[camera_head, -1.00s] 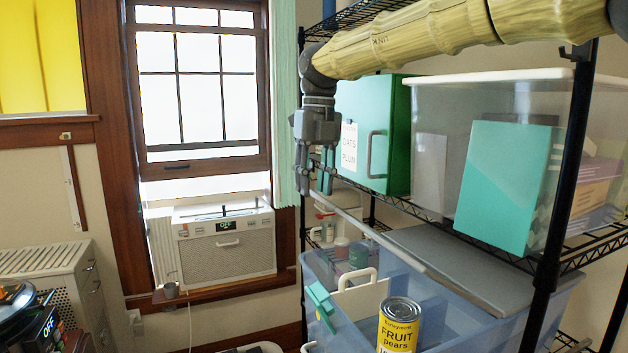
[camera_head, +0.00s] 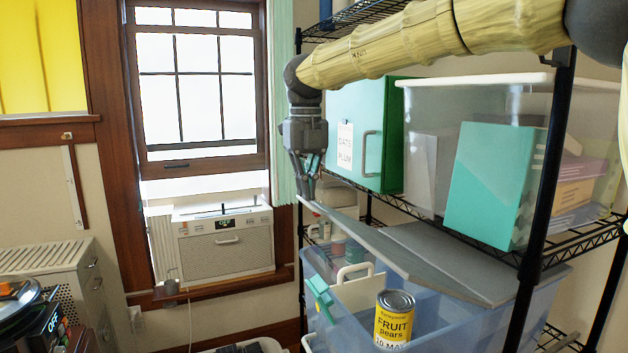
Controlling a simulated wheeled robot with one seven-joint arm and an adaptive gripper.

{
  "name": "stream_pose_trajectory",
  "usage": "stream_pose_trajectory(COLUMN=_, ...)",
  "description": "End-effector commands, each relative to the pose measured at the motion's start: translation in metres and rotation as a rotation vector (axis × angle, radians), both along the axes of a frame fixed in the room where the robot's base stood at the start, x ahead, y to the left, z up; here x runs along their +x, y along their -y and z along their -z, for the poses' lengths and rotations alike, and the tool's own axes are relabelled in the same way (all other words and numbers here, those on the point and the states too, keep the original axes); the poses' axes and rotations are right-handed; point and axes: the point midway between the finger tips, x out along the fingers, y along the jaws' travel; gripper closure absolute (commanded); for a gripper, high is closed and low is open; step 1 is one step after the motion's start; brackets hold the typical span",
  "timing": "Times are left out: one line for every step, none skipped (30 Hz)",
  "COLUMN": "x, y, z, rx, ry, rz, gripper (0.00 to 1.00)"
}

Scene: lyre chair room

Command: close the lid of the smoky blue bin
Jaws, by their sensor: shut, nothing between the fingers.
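The smoky blue bin (camera_head: 455,325) stands at the lower right, on or beside the black wire rack. Its grey lid has a tilted panel (camera_head: 395,258) running from near my gripper toward the front right. A flatter grey part (camera_head: 460,260) lies behind it. The front of the bin is uncovered. My gripper (camera_head: 307,192) points down, its fingers shut and empty, at the far left end of the tilted panel. Whether the fingertips touch the panel I cannot tell.
A fruit can (camera_head: 394,320), a white-handled item (camera_head: 358,290) and a teal clip (camera_head: 320,297) show at the bin's front. A green cabinet (camera_head: 361,125) and a clear tub (camera_head: 420,120) sit on the shelf above. The air conditioner (camera_head: 225,243) is left.

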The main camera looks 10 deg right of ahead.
Motion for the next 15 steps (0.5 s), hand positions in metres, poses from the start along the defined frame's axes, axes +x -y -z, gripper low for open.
stream_pose_trajectory(x=-0.0009, y=-0.0001, z=-0.0028, rx=0.003, ry=0.004, rz=-0.001, gripper=0.86)
stream_pose_trajectory(x=-0.0013, y=0.0007, z=-0.0029, rx=0.003, ry=0.004, rz=0.0, gripper=0.81)
stream_pose_trajectory(x=-0.0016, y=0.0026, z=-0.0028, rx=0.003, ry=0.004, rz=0.003, gripper=0.73)
stream_pose_trajectory(x=-0.0018, y=0.0041, z=-0.0027, rx=0.003, ry=0.003, rz=0.005, gripper=0.69)
stream_pose_trajectory(x=-0.002, y=0.0058, z=-0.0026, rx=0.004, ry=0.003, rz=0.007, gripper=0.69)
stream_pose_trajectory(x=-0.0022, y=0.0066, z=-0.0027, rx=0.004, ry=0.003, rz=0.008, gripper=0.69)
stream_pose_trajectory(x=-0.0025, y=0.0075, z=-0.0028, rx=0.004, ry=0.003, rz=0.009, gripper=0.69)
stream_pose_trajectory(x=-0.0026, y=0.0081, z=-0.0029, rx=0.004, ry=0.004, rz=0.01, gripper=0.69)
stream_pose_trajectory(x=-0.0028, y=0.0086, z=-0.0031, rx=0.004, ry=0.004, rz=0.01, gripper=0.69)
stream_pose_trajectory(x=-0.0029, y=0.0088, z=-0.0032, rx=0.004, ry=0.004, rz=0.011, gripper=0.69)
stream_pose_trajectory(x=-0.003, y=0.0089, z=-0.0034, rx=0.004, ry=0.004, rz=0.011, gripper=0.69)
stream_pose_trajectory(x=-0.003, y=0.0087, z=-0.0036, rx=0.004, ry=0.004, rz=0.01, gripper=0.69)
stream_pose_trajectory(x=-0.003, y=0.0084, z=-0.0039, rx=0.004, ry=0.004, rz=0.01, gripper=0.69)
stream_pose_trajectory(x=-0.0028, y=0.0081, z=-0.0046, rx=0.004, ry=0.004, rz=0.009, gripper=0.69)
stream_pose_trajectory(x=-0.0026, y=0.0077, z=-0.006, rx=0.004, ry=0.005, rz=0.009, gripper=0.69)
